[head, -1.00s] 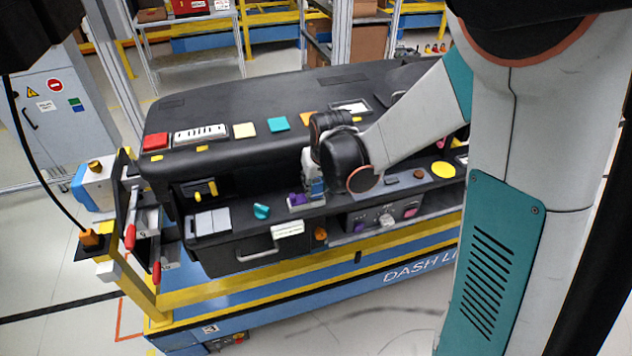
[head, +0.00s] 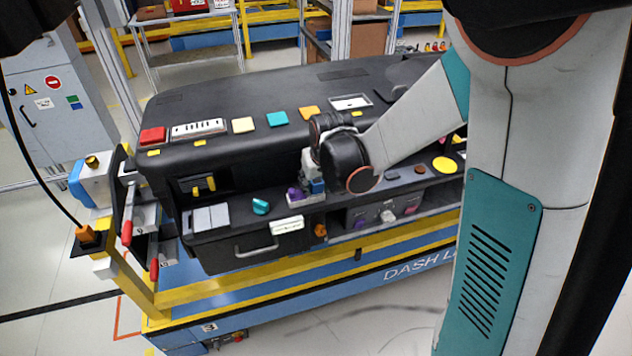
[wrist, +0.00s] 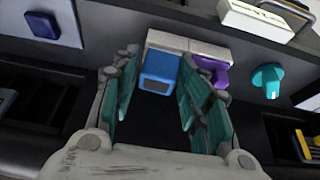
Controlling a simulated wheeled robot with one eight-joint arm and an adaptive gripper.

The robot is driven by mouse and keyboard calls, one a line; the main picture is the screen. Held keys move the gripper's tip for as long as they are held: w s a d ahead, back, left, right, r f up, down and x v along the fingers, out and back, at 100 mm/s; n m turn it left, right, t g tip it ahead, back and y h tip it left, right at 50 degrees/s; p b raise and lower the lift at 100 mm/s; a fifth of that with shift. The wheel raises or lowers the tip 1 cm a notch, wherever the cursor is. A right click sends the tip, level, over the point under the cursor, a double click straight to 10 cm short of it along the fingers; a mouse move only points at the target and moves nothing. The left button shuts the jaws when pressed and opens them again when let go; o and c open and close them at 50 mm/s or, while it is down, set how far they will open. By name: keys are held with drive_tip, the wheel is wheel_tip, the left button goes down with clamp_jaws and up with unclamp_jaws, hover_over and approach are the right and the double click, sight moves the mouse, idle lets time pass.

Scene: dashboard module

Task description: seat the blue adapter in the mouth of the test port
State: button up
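The blue adapter (wrist: 161,73) stands in a light grey holder (wrist: 190,46) beside a purple piece (wrist: 211,71). In the head view the blue adapter (head: 318,186) sits partly under my gripper, with the purple piece (head: 295,193) to its left. My gripper (wrist: 163,82) is open, its teal finger pads on either side of the blue adapter in the picture, with gaps visible. I cannot tell how deep the pads reach around it. In the head view my gripper (head: 311,166) is small and partly hidden by its wrist. I cannot pick out the test port with certainty.
A teal knob (head: 260,206) and a white label block (head: 287,225) are left of and below the holder. A dark recess with yellow parts (head: 203,185) lies further left. The wrist view shows a navy square button (wrist: 42,27) on a grey panel.

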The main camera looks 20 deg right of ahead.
drive_tip(key=shift+r, duration=0.15)
drive_tip(key=v, duration=1.1)
drive_tip(key=shift+s+r, duration=0.3)
drive_tip(key=shift+s, duration=0.1)
drive_tip(key=shift+a, duration=0.1)
drive_tip(key=shift+s, duration=0.1)
drive_tip(key=s+f+t+b, duration=0.2)
drive_tip(key=s+b, duration=0.5)
drive_tip(key=s, duration=1)
drive_tip(key=shift+s+f+t, duration=0.35)
drive_tip(key=shift+f+t, duration=0.05)
drive_tip(key=shift+f, duration=0.1)
